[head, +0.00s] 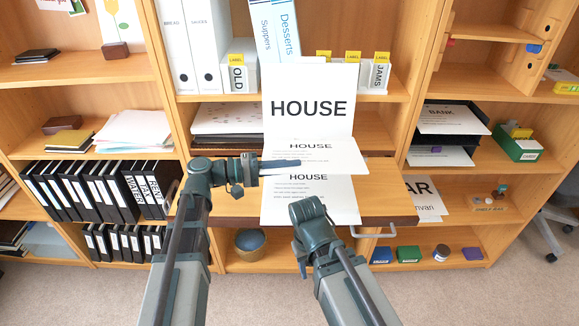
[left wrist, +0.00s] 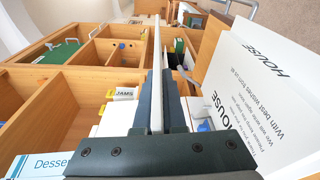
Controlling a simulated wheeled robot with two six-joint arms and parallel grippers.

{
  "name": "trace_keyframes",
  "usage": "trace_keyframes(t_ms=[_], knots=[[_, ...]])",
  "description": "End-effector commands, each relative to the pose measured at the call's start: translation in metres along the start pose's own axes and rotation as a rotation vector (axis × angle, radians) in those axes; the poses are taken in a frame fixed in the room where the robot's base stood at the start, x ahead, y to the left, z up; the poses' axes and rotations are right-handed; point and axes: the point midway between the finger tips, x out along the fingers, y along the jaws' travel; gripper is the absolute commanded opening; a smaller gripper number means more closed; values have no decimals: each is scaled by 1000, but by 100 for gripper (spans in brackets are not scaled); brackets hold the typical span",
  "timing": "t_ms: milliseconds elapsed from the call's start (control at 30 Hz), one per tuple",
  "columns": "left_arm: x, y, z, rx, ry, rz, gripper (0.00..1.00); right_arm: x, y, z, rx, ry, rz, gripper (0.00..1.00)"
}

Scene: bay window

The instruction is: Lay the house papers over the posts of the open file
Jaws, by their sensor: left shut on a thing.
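My left gripper (head: 272,168) reaches in from the left and is shut on the edge of the house papers (head: 330,156), held level above the pull-out board (head: 388,208). The held papers appear as a thin white edge between the fingers (left wrist: 157,85) in the left wrist view. A white upright panel (head: 308,88) marked HOUSE stands behind them. Another printed HOUSE sheet (head: 325,200) lies below on the board; HOUSE sheets also show in the left wrist view (left wrist: 265,90). I cannot make out the file's posts. My right gripper (head: 308,208) is in front of the lower sheet; its fingers are hidden.
White binders (head: 190,55) and small labelled boxes (head: 343,75) fill the shelf behind. Black binders (head: 95,187) stand at left. A BANK paper (head: 447,119) and green box (head: 515,143) are at right. A metal handle (head: 373,233) sticks out from the board's front.

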Motion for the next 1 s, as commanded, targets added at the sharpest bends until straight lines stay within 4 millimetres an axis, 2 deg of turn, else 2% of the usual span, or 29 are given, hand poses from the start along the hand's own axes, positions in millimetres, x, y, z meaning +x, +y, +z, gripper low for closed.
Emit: trace_keyframes(t_ms=[267,767,1000], knots=[[0,-16,-3,1,1,1,0,17,-2,-1,0,0,0,48],[2,-63,-11,1,1,1,0,64,-6,-4,-1,0,0,48],[2,-57,-10,1,1,1,0,58,-6,-3,-1,0,0,48]])
